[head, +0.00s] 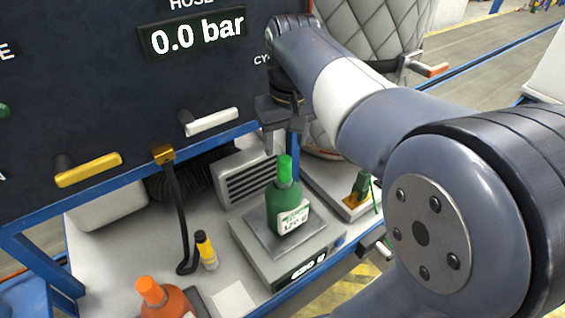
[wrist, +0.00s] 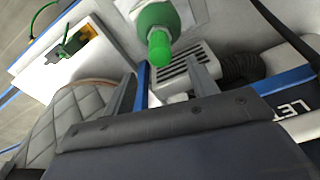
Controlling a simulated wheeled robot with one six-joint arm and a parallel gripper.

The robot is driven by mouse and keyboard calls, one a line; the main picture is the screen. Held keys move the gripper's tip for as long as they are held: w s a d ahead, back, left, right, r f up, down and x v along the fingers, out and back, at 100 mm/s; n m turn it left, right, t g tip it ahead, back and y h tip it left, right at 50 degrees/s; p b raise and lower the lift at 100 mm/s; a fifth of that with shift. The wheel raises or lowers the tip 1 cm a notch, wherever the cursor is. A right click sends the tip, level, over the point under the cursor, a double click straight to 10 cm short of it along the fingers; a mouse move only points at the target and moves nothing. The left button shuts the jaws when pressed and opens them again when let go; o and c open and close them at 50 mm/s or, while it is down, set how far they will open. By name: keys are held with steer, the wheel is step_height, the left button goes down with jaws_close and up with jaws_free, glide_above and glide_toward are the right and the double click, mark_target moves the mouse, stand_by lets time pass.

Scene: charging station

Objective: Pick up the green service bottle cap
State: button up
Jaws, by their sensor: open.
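The green service bottle (head: 287,207) stands upright on the plate of a scale (head: 262,252) in the head view. Its bright green cap (head: 285,169) is on top of the neck. My gripper (head: 283,148) is just above the cap in the head view, fingers pointing down. In the wrist view the cap (wrist: 159,46) lies beyond the fingertips of my open gripper (wrist: 160,88), between their lines. The fingers are apart and nothing is between them. The bottle body (wrist: 158,15) is cut off at the top of the wrist view.
An orange-capped bottle (head: 167,300) stands at front left, with a yellow-and-black tube (head: 206,250) behind it. A black hose with a brass end (head: 172,200) hangs left of the scale. A grey vented box (head: 250,178) stands behind the bottle. The blue-framed panel (head: 130,100) rises close behind my gripper.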

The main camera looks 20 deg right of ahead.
mark_target(284, 159)
steer(key=shift+w+f, duration=0.2)
steer(key=shift+f, duration=0.85)
steer(key=shift+a+f, duration=0.1)
steer(key=shift+f, duration=2.6)
steer(key=shift+c, duration=0.2)
steer(key=c, duration=1)
steer(key=shift+o, duration=0.2)
